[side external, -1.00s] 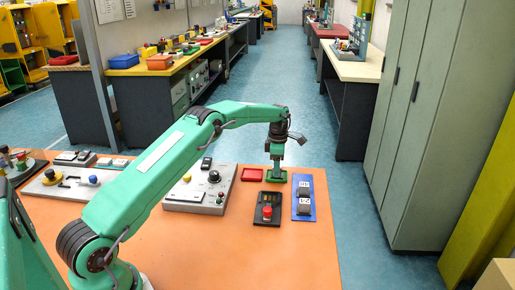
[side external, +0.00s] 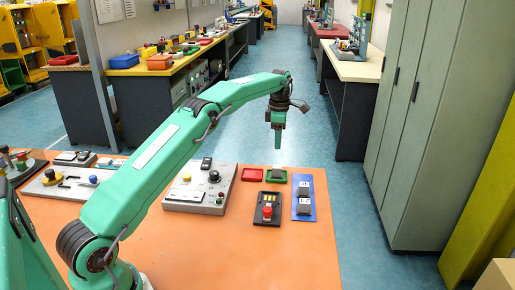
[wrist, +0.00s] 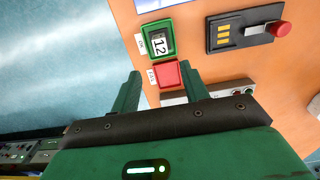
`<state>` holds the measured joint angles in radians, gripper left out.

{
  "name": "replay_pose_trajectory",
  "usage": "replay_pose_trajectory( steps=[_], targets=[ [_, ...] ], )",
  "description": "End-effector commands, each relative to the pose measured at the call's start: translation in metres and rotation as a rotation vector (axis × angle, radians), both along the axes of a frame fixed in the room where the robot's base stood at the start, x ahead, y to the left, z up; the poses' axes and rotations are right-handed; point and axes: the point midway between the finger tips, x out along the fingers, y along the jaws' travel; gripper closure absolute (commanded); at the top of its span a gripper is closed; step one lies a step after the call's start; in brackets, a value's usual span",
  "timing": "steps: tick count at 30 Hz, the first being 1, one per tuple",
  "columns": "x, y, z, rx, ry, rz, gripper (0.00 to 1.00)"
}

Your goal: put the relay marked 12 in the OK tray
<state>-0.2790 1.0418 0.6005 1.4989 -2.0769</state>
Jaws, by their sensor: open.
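The relay marked 12 (wrist: 159,43) is a white-topped block with black digits. It sits inside the green tray (wrist: 145,26), beside a label that reads OK. The side view also shows the relay (side external: 276,177) in the green tray (side external: 267,181). My gripper (side external: 278,148) is above that tray, apart from it. In the wrist view my gripper's fingers (wrist: 160,72) are spread with nothing between them.
A red tray (wrist: 167,76) lies next to the green one. A grey control panel (side external: 185,195) is to the left.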

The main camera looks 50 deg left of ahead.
Motion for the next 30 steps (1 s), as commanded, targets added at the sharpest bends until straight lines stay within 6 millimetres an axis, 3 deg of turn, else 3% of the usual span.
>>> replay_pose_trajectory(
  steps=[19,23,30],
  targets=[
    [-0.001,-0.002,0.004,0.001,-0.004,-0.018,0.55],
    [-0.004,-0.007,0.017,0.004,-0.014,-0.068,0.55],
    [-0.019,-0.027,0.059,0.022,-0.054,-0.266,0.55]
  ],
)
